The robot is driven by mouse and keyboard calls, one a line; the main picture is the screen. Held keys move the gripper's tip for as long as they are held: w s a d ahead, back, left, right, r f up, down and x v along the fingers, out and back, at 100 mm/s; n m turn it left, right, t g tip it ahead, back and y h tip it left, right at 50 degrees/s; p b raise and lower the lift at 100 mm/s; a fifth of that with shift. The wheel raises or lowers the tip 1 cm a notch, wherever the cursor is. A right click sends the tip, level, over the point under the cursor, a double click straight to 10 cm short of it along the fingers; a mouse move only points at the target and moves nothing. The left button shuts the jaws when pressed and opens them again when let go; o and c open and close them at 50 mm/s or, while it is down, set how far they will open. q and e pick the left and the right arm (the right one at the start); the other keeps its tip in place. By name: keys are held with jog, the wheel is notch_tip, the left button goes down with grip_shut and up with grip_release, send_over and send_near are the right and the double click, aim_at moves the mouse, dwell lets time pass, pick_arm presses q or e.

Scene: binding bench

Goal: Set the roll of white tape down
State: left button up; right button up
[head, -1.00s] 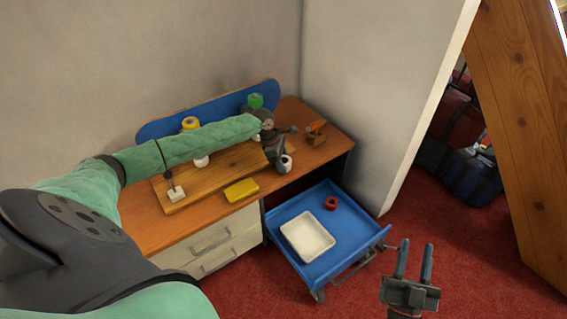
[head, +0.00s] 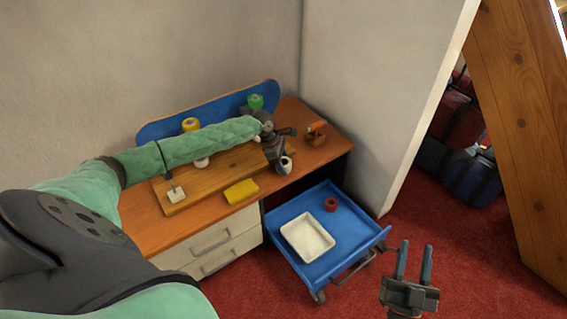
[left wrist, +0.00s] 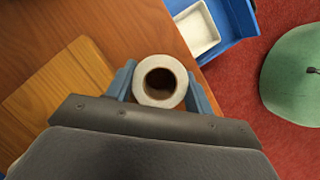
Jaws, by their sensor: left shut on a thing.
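The roll of white tape (left wrist: 160,63) is between the two fingers of my left gripper (left wrist: 160,85) in the left wrist view, its round hole facing the camera. In the head view my left gripper (head: 279,163) is over the right part of the wooden bench (head: 330,152), near its front edge, and is shut on the roll (head: 287,166). Whether the roll touches the bench top or hangs just above it I cannot tell. My right gripper (head: 413,262) is at the lower right, over the red floor, its two fingers apart with nothing between them.
A blue cart (head: 278,233) with a white tray (head: 308,236) and a red roll (head: 331,204) stands before the bench. A wooden board (head: 215,175), a yellow block (head: 241,191) and an orange-topped tape dispenser (head: 316,134) are on the bench. The bench's right end has some free room.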

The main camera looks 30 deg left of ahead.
aim_at(283, 162)
jog(key=shift+f, duration=0.3)
pick_arm(q)
jog(key=o, duration=1)
pick_arm(e)
jog(key=shift+w+a+f+g, duration=0.15)
jog(key=shift+f+g, duration=0.25)
jog(key=shift+f, duration=0.4)
jog(key=shift+r, duration=0.2)
pick_arm(q)
jog(key=shift+a+r, duration=0.1)
jog(key=shift+r, duration=0.2)
jog(key=p+v, duration=0.1)
jog(key=v, duration=0.4)
jog(key=shift+a+r, duration=0.1)
jog(key=shift+r, duration=0.25)
jog(key=p+v, duration=0.1)
jog(key=v, duration=0.4)
jog(key=shift+s+a+r, duration=0.1)
jog(key=shift+a+r, duration=0.05)
jog(key=shift+r, duration=0.2)
pick_arm(e)
notch_tip(283, 162, down, 23)
jog(key=s+g+h, duration=0.2)
jog(key=g, duration=0.6)
jog(key=shift+s+a, duration=0.2)
jog(key=shift+a, duration=0.15)
